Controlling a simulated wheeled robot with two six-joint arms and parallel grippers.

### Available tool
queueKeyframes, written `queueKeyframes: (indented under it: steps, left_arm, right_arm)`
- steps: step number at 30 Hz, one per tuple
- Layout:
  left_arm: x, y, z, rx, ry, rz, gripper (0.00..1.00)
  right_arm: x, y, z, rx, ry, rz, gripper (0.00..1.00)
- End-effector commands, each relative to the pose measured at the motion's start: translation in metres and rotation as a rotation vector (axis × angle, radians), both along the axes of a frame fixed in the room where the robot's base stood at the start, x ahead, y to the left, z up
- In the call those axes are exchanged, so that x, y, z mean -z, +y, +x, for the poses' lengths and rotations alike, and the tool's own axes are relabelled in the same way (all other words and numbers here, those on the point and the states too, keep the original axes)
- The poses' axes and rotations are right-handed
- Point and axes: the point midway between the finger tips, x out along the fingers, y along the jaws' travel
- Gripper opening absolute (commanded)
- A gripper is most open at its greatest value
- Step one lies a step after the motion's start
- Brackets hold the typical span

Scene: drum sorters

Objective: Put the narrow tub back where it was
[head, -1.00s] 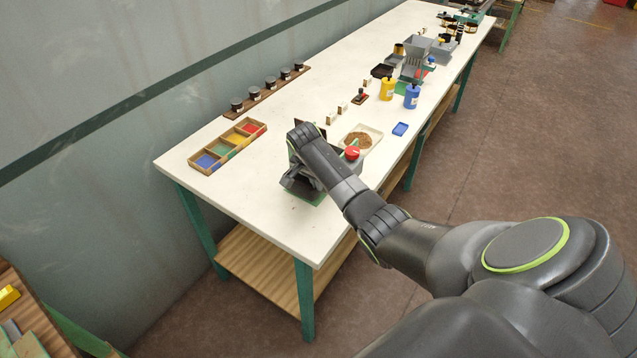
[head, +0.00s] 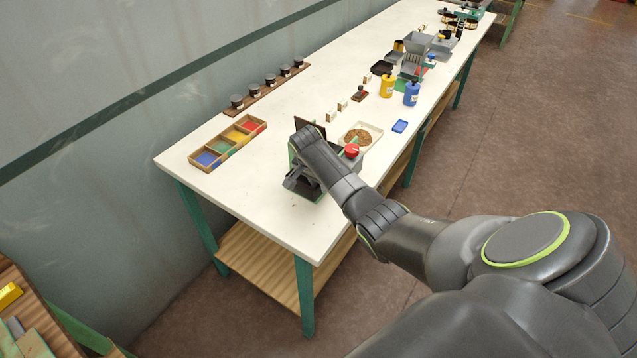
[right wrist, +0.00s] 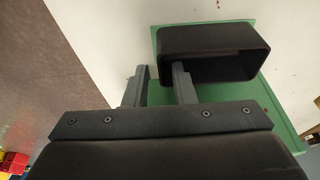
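The narrow tub (right wrist: 212,28) is a black, open, box-shaped tub. In the right wrist view it sits over the green base (right wrist: 262,98) of the drum sorter. In the head view its dark shape (head: 306,189) is partly hidden by my right arm. My right gripper (right wrist: 160,68) is at the tub's left end. Its two fingers stand apart, with one outside the end wall and the other overlapping the opening. A clear gap shows between the fingers. The right gripper also shows in the head view (head: 292,181). My left gripper is out of view.
The sorter's red knob (head: 352,150) and a tray of brown material (head: 376,130) are beside my arm. A compartment box (head: 208,167) with coloured sections lies at left. Jars stand on a wooden strip (head: 262,94) by the wall. The table's near end (head: 250,215) is clear.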

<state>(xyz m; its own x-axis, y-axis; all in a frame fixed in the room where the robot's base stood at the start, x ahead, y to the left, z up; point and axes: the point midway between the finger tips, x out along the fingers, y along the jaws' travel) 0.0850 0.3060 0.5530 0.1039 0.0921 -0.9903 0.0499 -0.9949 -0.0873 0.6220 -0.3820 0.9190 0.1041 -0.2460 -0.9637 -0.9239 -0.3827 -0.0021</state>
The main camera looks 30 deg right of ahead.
Motion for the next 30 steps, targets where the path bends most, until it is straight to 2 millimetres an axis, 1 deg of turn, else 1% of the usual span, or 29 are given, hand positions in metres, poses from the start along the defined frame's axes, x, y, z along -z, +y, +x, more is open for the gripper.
queueKeyframes:
  steps: [5,8,11,19,24,27,30]
  left_arm:
    - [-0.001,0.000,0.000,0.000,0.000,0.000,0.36]
    - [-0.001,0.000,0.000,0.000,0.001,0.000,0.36]
    - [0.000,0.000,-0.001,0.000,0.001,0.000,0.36]
    - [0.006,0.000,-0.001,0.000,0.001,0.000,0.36]
    - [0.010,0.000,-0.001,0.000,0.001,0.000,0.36]
    - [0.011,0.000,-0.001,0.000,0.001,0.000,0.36]
    - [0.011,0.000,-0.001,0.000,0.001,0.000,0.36]
  right_arm:
    - [-0.005,0.001,0.000,-0.001,-0.002,0.000,0.24]
    - [-0.013,0.003,0.000,-0.001,-0.003,0.000,0.24]
    - [-0.027,0.006,-0.002,-0.001,-0.004,0.000,0.24]
    - [-0.077,0.019,-0.006,-0.001,-0.007,0.000,0.24]
    - [-0.102,0.026,-0.010,-0.001,-0.004,0.001,0.24]
    - [-0.112,0.028,-0.011,-0.001,-0.002,0.001,0.24]
    - [-0.117,0.029,-0.012,-0.001,-0.002,0.001,0.24]
